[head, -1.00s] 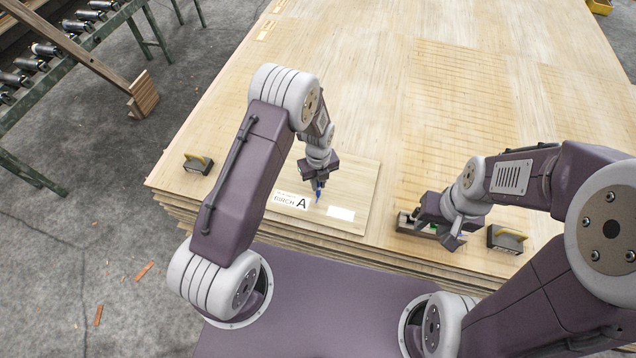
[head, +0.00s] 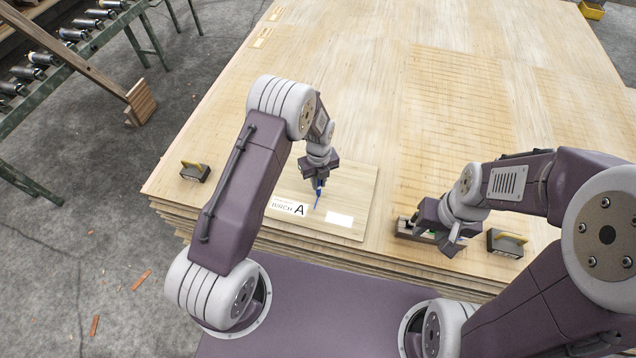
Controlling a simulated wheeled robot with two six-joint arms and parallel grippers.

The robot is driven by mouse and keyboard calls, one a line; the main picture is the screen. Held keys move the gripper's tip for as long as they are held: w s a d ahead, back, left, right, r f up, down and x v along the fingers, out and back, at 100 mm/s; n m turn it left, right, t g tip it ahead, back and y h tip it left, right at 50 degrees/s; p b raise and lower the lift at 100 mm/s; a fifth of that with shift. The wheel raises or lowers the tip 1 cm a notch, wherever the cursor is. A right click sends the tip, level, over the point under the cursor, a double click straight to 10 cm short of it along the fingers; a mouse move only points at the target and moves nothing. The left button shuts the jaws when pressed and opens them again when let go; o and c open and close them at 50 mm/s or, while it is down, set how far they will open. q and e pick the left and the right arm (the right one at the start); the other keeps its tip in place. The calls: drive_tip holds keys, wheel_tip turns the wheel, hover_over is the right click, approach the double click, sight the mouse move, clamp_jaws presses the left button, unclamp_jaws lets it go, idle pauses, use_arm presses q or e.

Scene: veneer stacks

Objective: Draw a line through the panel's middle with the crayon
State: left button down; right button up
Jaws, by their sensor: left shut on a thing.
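The panel (head: 354,199) is a small pale wood board lying flat near the front edge of the large veneer stack. It carries a white label (head: 288,207) reading BIRCH A and a blank white label (head: 340,219). My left gripper (head: 319,184) is over the panel's middle, shut on the blue crayon (head: 317,199), which points down and slightly tilted. I cannot tell whether its tip touches the wood; no separate line is clear. My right gripper (head: 447,240) is over a small tray (head: 403,228) right of the panel; its fingers partly hide the tray and its contents.
A dark block with a yellow handle (head: 195,171) stands at the stack's left edge. A similar block (head: 506,242) stands right of the tray. The veneer stack (head: 390,110) is clear behind the panel. A roller conveyor (head: 75,50) is at the far left.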

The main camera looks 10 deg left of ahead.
use_arm(q)
drive_tip(key=shift+w+b, duration=0.3)
drive_tip(key=shift+w, duration=0.6)
drive_tip(key=shift+w, duration=0.1)
drive_tip(key=shift+w+d+b, duration=0.1)
drive_tip(key=shift+w+b, duration=0.4)
drive_tip(key=shift+w, duration=0.55)
drive_tip(key=shift+w+f+b, duration=0.15)
drive_tip(key=shift+w+b, duration=0.25)
drive_tip(key=shift+w, duration=0.3)
drive_tip(key=shift+w+d, duration=0.1)
drive_tip(key=shift+w, duration=0.3)
